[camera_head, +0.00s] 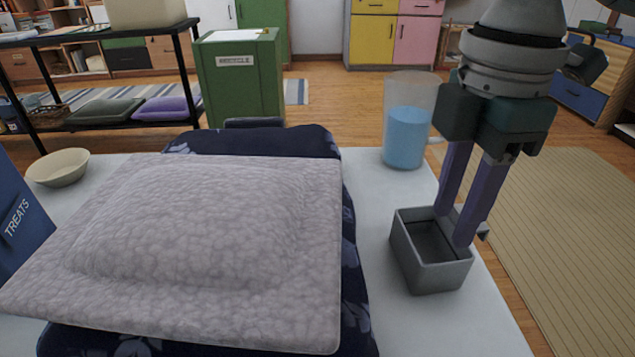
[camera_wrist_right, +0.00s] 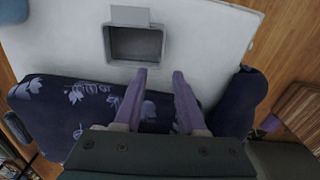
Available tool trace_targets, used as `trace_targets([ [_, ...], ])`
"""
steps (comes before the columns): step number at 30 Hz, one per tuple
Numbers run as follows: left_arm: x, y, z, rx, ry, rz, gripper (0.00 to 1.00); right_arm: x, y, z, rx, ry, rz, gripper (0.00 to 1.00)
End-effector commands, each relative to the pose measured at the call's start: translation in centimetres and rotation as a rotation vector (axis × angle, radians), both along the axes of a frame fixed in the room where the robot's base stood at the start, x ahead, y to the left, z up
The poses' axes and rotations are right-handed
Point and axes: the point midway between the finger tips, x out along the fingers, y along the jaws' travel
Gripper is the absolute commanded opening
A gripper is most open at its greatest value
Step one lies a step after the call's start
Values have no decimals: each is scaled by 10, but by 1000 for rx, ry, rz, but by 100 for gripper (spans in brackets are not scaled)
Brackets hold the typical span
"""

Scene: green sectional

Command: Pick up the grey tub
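The grey tub (camera_head: 440,278) is a small open rectangular box with an empty-looking inside. It stands upright on the white tabletop, near its right edge. My right gripper (camera_head: 457,228) points down over it, and its purple fingers overlap the tub's back and right side in the head view. In the right wrist view, the fingers (camera_wrist_right: 158,74) are spread with nothing between them, and the tub (camera_wrist_right: 136,64) lies just beyond the tips, mostly to the left. I cannot tell whether the fingers touch the tub. My left gripper is not in view.
A clear pitcher with blue liquid (camera_head: 405,138) stands behind the tub. A grey cushion (camera_head: 190,245) on dark-blue floral fabric (camera_head: 357,290) fills the table's middle. A cream bowl (camera_head: 58,168) and a blue treats box (camera_head: 18,225) are at left. Bare tabletop (camera_head: 410,325) lies in front of the tub.

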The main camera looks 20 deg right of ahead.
Motion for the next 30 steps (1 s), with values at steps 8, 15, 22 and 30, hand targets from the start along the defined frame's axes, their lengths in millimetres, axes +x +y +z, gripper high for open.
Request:
trace_targets([
  [8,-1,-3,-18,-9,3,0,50,0,-2,-36,-3,3,0,40],
  [15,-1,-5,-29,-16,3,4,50,0,-3,-59,-2,1,0,40],
  [22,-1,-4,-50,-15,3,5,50,-2,-7,-96,-3,1,1,40],
  [30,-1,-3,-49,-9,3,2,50,-1,-7,-99,-3,0,1,40],
])
